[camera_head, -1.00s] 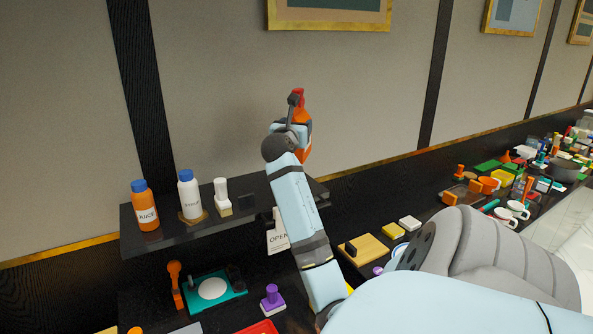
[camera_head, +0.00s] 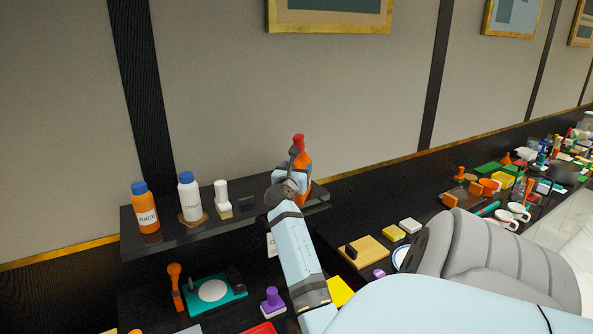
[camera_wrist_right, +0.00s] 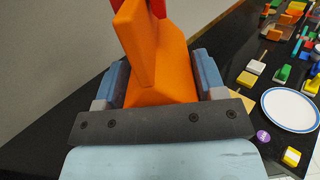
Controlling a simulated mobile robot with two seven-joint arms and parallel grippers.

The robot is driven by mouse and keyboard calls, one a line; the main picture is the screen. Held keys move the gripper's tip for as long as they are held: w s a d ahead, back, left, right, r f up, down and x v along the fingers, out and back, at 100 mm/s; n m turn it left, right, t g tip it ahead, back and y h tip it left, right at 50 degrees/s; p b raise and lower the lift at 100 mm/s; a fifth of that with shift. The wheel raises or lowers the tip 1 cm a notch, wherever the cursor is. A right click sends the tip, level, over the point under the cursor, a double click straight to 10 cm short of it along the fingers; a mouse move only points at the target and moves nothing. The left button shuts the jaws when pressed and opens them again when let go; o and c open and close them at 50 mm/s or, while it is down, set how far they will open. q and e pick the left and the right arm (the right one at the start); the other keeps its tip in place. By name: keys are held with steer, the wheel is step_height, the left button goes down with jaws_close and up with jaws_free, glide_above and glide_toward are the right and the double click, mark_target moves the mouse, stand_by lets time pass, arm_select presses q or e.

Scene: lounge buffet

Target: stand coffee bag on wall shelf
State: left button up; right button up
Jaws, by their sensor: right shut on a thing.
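The coffee bag is orange with a red top (camera_head: 304,163). In the right wrist view the orange bag (camera_wrist_right: 160,60) fills the space between the fingers. My right gripper (camera_head: 291,181) is shut on it and holds it roughly upright at the right end of the dark wall shelf (camera_head: 165,243). The gripper and arm hide the bag's lower part, and I cannot tell whether its base touches the shelf. My left gripper is not in view.
An orange juice bottle (camera_head: 146,208), a white bottle with a blue cap (camera_head: 189,198) and a white item on a pale base (camera_head: 222,199) stand on the shelf's left part. The counter below is crowded.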

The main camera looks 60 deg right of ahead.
steer(key=o, duration=1.1)
steer(key=shift+f, duration=0.1)
steer(key=shift+o, duration=0.2)
steer(key=shift+a, duration=0.1)
steer(key=s+a+b, duration=0.1)
steer(key=s+a, duration=0.1)
steer(key=a, duration=0.9)
steer(key=shift+s+a+b, duration=0.15)
steer(key=shift+a+b, duration=0.15)
steer(key=shift+b, duration=0.05)
steer(key=shift+f, duration=0.1)
